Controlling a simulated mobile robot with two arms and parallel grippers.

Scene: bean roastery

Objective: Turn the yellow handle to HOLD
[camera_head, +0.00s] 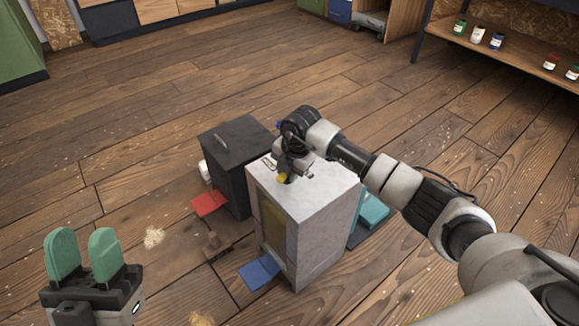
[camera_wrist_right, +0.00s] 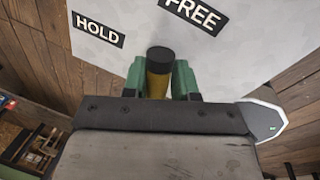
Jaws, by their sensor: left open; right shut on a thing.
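The yellow handle (camera_wrist_right: 158,75) with a dark cap is between the green fingers of my right gripper (camera_wrist_right: 160,80) in the right wrist view. The gripper is shut on it. Black HOLD (camera_wrist_right: 97,30) and FREE (camera_wrist_right: 194,14) labels are on the light top face of the box, HOLD to the left and FREE to the upper right. In the head view the handle (camera_head: 283,178) shows as a small yellow bit on the grey box (camera_head: 325,210), mostly hidden by my right gripper (camera_head: 288,176). My left gripper (camera_head: 83,256) is open and empty, its green fingers pointing up.
A dark bin (camera_head: 236,165) stands left of the grey box. Red (camera_head: 209,203), blue (camera_head: 259,271) and teal (camera_head: 371,212) pieces lie on the floor around them. A shelf (camera_head: 520,55) with several small jars is at upper right. The wooden floor behind is clear.

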